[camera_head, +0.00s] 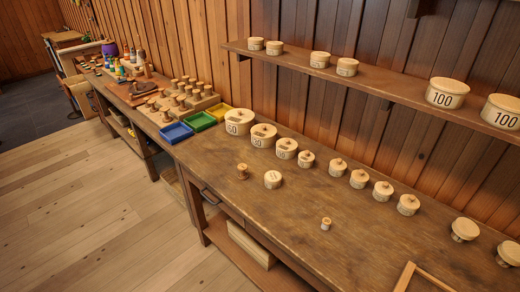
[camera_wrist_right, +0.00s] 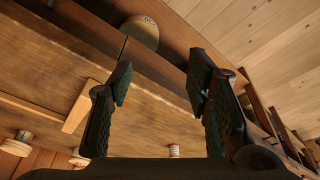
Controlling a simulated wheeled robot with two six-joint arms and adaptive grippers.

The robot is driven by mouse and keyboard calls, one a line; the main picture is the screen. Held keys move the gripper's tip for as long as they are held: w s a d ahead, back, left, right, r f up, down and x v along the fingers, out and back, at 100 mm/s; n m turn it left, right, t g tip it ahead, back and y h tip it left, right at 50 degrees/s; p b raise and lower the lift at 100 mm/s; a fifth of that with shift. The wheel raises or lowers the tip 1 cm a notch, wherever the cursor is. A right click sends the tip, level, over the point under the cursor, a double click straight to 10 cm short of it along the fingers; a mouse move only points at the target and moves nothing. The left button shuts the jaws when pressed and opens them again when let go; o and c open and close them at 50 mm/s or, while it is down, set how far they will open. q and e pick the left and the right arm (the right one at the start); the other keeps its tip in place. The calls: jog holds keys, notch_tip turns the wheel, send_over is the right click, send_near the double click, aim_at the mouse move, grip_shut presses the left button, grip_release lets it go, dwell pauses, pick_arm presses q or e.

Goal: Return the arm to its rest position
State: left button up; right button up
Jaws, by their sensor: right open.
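My right gripper (camera_wrist_right: 158,82) shows in the right wrist view. Its two dark fingers stand wide apart with nothing between them. The view looks tilted, with wooden boards and floor planks beyond the fingers. A pale round wooden piece (camera_wrist_right: 140,34) with a dark marking lies beyond the fingertips, apart from them. Neither arm shows in the head view, and my left gripper is in no frame.
The long wooden workbench (camera_head: 275,215) carries several numbered round pots (camera_head: 264,136) and a small spool (camera_head: 326,224). A blue tray (camera_head: 177,133), green tray (camera_head: 201,121) and yellow tray (camera_head: 219,110) stand farther back. A wall shelf (camera_head: 375,86) holds more pots. Floor at left is clear.

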jog(key=s+r+n, duration=0.2)
jog(key=s, duration=0.3)
notch_tip(320, 180, down, 24)
jog(key=s+d+b, duration=0.1)
jog(key=s+b, duration=0.2)
jog(key=b, duration=0.1)
jog(key=s+f+g+b, duration=0.1)
jog(key=s+f+b, duration=0.1)
jog(key=s+f, duration=1.1)
jog(key=shift+d+f+g, duration=0.3)
jog(key=shift+d+f, duration=0.1)
jog(key=shift+d, duration=0.05)
jog(key=shift+r, duration=0.1)
jog(key=shift+c, duration=0.2)
